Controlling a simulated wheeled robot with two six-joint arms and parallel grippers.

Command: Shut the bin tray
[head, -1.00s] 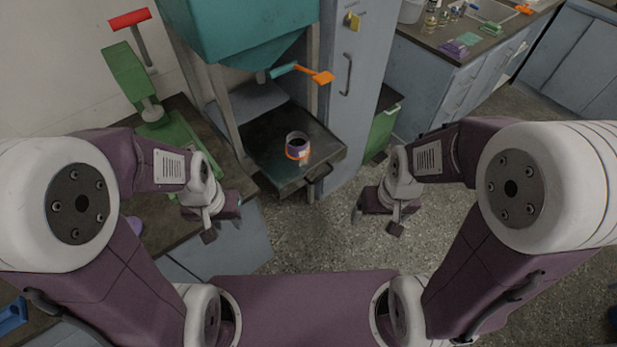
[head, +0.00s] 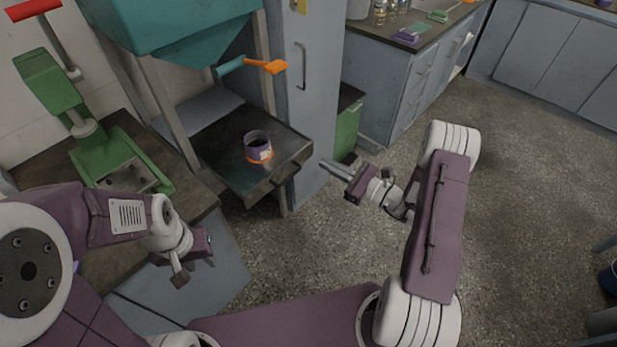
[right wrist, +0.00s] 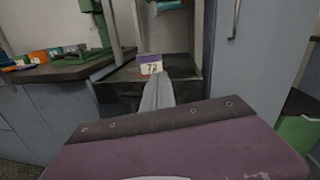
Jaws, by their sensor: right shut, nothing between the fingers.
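The bin tray (head: 225,165) is a dark, flat metal tray pulled out under the teal hopper, with a handle (head: 287,178) on its front edge. In the right wrist view the tray (right wrist: 118,92) lies beyond my fingers. A purple and white jar (head: 257,148) with an orange ring stands upright on it; its label reads 72 in the right wrist view (right wrist: 151,66). My right gripper (head: 324,167) is shut and empty, to the right of the tray's front, apart from the handle in the head view. My left gripper (head: 195,272) is open and empty, low in front of the left bench.
A teal hopper (head: 175,30) with an orange-tipped lever (head: 265,67) hangs above the tray. A grey cabinet (head: 312,90) and a green bin (head: 347,130) stand to the right. A green press (head: 90,130) stands on the left bench.

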